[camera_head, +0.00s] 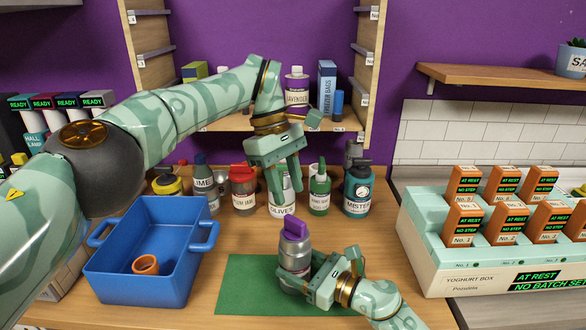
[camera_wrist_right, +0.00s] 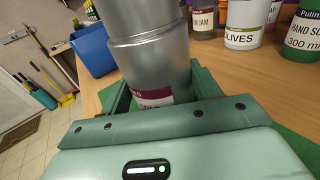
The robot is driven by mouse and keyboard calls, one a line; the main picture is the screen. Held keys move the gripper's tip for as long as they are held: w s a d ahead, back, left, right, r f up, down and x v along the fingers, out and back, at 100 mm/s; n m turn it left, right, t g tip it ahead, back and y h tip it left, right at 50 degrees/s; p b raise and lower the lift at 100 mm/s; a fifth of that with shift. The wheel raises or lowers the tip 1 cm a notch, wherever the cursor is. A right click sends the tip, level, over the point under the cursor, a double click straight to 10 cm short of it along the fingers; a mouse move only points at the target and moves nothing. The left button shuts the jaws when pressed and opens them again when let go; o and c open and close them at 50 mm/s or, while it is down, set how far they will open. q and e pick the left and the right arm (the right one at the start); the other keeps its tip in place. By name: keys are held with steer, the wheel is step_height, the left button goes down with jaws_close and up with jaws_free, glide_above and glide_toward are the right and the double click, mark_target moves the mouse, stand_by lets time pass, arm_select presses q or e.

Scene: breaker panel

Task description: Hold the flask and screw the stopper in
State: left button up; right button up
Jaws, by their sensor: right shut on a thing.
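The grey metal flask (camera_head: 294,258) stands upright over the green mat (camera_head: 240,285). A purple stopper (camera_head: 295,229) sits at its top; I cannot tell how deep it is seated. My right gripper (camera_head: 308,281) is shut on the lower part of the flask. In the right wrist view the silver flask (camera_wrist_right: 150,62), with a maroon label, stands between the fingers; its top is out of frame. My left gripper (camera_head: 284,192) points down above and behind the stopper, apart from it. Its fingers are spread and empty.
A blue crate (camera_head: 140,270) with an orange ring (camera_head: 145,265) stands on the left. Behind the flask is a row of jars, including an olives jar (camera_head: 282,206), a red-lidded jar (camera_head: 243,190) and a teal bottle (camera_head: 357,192). A yoghurt box (camera_head: 440,267) stands on the right.

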steer(key=o, duration=1.2)
